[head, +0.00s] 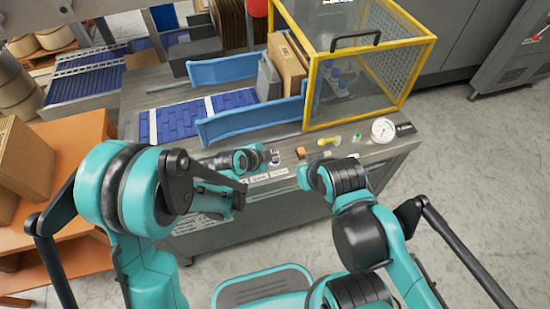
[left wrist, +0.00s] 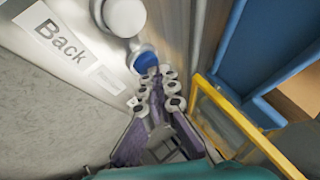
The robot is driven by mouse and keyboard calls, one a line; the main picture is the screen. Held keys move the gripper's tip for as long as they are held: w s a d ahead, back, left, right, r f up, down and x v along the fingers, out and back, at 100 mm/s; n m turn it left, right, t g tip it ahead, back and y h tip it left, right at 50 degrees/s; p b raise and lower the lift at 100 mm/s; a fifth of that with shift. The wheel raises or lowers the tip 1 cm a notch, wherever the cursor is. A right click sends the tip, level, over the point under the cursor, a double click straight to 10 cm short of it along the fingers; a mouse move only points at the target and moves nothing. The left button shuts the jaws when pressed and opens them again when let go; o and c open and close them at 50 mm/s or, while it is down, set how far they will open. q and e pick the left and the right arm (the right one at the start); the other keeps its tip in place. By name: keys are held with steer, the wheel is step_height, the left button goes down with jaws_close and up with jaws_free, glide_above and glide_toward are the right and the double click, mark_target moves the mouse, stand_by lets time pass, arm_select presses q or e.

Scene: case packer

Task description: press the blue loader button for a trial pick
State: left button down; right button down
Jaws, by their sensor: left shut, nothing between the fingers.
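The blue button (left wrist: 144,61) is round, in a pale collar on the metal panel in the left wrist view. My left gripper (left wrist: 157,80) is shut and empty, its fingertips right at the button's lower edge in the picture; I cannot tell whether they touch it. In the head view my left gripper (head: 271,157) is low over the front control panel, left of the orange control (head: 300,153). The blue button cannot be made out there. My right arm reaches toward the panel, but its gripper does not show.
A pale knob (left wrist: 125,16) and a "Back" label (left wrist: 60,45) are beside the button. A yellow-framed guard (head: 432,42) stands behind the panel, with blue rails (head: 250,122) left of it. A gauge (head: 383,130) is at the panel's right.

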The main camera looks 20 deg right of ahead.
stand_by(0.4)
arm_select(q)
steer(key=shift+r+p, duration=0.55)
steer(key=shift+r, duration=0.3)
step_height(320, 180, up, 5)
steer(key=p, duration=0.3)
steer(key=shift+p, duration=0.35)
